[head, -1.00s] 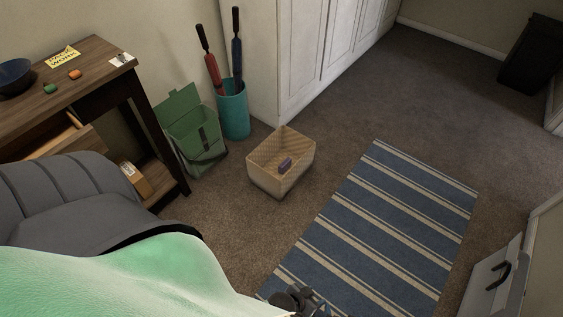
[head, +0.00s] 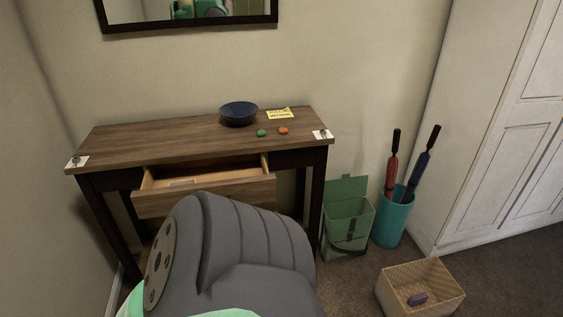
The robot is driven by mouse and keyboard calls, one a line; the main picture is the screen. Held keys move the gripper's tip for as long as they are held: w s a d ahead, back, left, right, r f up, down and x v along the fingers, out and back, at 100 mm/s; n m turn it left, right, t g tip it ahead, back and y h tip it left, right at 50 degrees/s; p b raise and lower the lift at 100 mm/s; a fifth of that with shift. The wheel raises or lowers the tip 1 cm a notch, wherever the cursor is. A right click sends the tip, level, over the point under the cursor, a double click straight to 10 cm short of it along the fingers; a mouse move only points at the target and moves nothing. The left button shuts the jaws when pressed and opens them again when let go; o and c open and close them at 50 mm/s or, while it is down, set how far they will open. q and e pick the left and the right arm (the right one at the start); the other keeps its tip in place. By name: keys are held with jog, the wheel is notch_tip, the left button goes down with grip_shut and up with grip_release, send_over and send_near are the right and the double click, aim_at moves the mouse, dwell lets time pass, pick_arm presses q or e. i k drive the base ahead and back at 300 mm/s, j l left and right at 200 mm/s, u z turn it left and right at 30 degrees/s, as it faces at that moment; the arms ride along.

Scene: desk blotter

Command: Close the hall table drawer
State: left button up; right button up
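The hall table (head: 190,138) is a brown wooden table with dark legs, standing against the wall at the left and middle of the head view. Its drawer (head: 236,194) is pulled out toward me, with a light wooden inside and a brown front. Something pale lies inside the drawer. A grey padded part of my own body covers the lower right of the drawer front and the space below it. Neither of my grippers shows in the head view.
A dark blue bowl (head: 238,113), a yellow note (head: 280,114), and green (head: 261,132) and orange (head: 283,130) items lie on the table. Right of it stand a green bin (head: 347,222), a teal umbrella holder (head: 391,222) and a woven basket (head: 428,291). A mirror (head: 190,12) hangs above.

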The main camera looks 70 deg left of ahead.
aim_at(247, 178)
jog(key=u, duration=2.85)
